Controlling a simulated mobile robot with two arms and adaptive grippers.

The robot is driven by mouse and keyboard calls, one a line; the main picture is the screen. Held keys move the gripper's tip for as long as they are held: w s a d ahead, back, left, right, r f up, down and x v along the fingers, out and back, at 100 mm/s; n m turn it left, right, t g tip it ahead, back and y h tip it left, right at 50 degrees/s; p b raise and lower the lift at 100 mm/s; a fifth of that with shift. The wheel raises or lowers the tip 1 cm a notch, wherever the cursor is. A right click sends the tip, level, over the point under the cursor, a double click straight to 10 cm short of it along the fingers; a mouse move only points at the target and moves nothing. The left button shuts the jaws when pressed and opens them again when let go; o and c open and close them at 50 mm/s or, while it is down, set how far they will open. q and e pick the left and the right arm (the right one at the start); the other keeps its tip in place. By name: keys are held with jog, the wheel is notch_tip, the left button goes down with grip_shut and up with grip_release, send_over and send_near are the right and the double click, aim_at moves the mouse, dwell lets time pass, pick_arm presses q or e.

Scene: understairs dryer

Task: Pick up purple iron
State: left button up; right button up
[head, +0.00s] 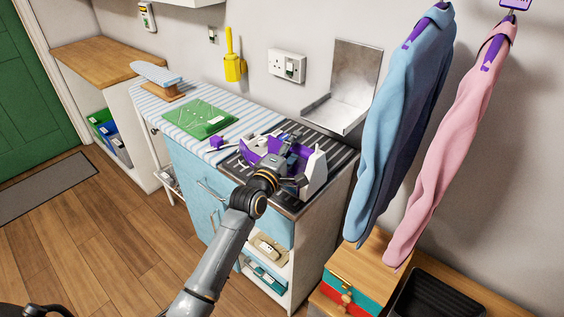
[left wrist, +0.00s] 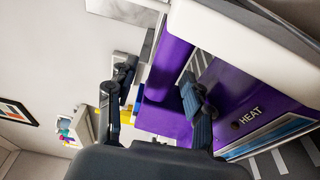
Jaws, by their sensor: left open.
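The purple and white iron (head: 316,172) sits on the dark ribbed right end of the blue cabinet's top. My left gripper (head: 284,153) is over it and hides part of it. In the left wrist view the iron's purple body (left wrist: 232,92), with the word HEAT on it, fills the right side. My left gripper (left wrist: 160,82) is open there, its two fingers apart, with a purple part of the iron showing between and behind them. I cannot tell whether either finger touches it. My right gripper is not in view.
A metal holder (head: 345,100) is on the wall behind. Blue (head: 400,110) and pink (head: 450,150) shirts hang close on the right.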

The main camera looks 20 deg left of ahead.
pick_arm(q)
grip_shut()
jog(key=shift+r, duration=0.25)
jog(key=shift+r, duration=0.1)
jog(key=shift+w+r, duration=0.1)
jog(key=shift+r, duration=0.45)
notch_tip(320, 180, up, 2)
jog(key=shift+a+r, duration=0.1)
jog(key=shift+a, duration=0.05)
jog(key=s+a+r+b, duration=0.1)
jog(key=s+a+r, duration=0.7)
jog(key=a, duration=0.3)
jog(key=shift+a+r, duration=0.25)
jog(key=shift+r, duration=0.45)
